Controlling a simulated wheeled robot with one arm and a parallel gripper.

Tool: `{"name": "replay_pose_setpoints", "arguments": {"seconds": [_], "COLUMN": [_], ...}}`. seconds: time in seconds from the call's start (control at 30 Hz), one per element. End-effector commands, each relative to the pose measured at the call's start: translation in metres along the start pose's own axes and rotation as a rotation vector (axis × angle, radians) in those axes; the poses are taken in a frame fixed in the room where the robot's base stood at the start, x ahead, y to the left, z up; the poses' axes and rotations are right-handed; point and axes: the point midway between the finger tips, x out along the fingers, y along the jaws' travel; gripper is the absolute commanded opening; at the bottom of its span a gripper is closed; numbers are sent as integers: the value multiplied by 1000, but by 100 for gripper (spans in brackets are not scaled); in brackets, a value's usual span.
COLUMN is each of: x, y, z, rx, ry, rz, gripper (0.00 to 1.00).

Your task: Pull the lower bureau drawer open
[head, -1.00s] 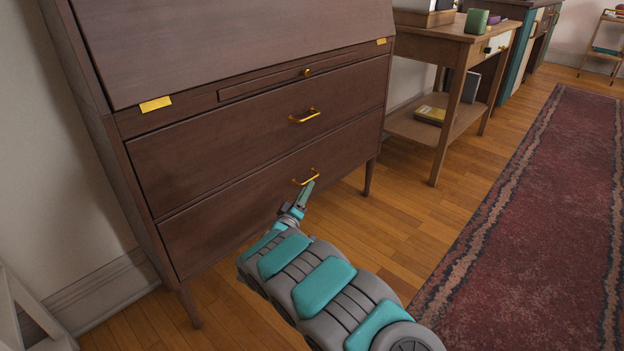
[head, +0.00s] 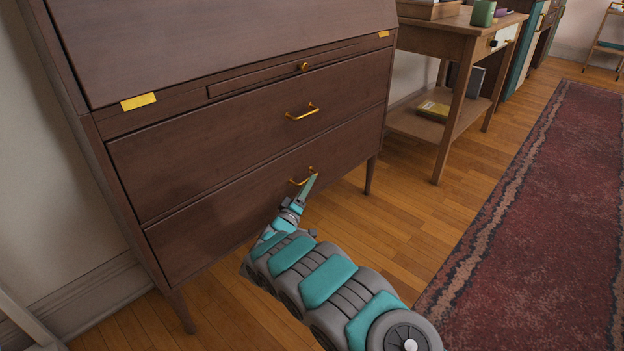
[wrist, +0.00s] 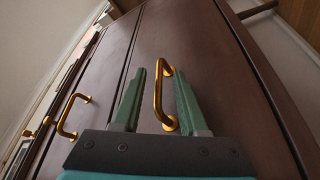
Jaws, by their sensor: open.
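The dark brown bureau (head: 240,60) stands against the wall at the left of the head view. Its lower drawer (head: 215,225) is closed, its front in line with the upper drawer (head: 220,148). The lower drawer's brass bar handle (head: 299,182) is partly behind my gripper (head: 311,184). In the wrist view, the same handle (wrist: 159,88) stands between the two green fingers of my gripper (wrist: 160,90), which are open on either side of it. I cannot tell whether either finger touches it. The upper drawer's handle (wrist: 68,116) is at the left there.
A side table (head: 445,60) with a lower shelf holding a yellow book (head: 433,111) stands right of the bureau. A red patterned rug (head: 555,210) lies at the right. The wooden floor (head: 410,200) before the bureau is clear.

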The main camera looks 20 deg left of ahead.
Motion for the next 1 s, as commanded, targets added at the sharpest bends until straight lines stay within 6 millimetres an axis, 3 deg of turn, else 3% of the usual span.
{"name": "replay_pose_setpoints", "arguments": {"seconds": [0.23,0.6,1.0], "x": [29,34,34], "y": [0,0,0], "z": [0,-1,-1], "rx": [3,0,1], "ry": [0,2,1], "rz": [-2,-2,-2], "gripper": [42,41,0]}}
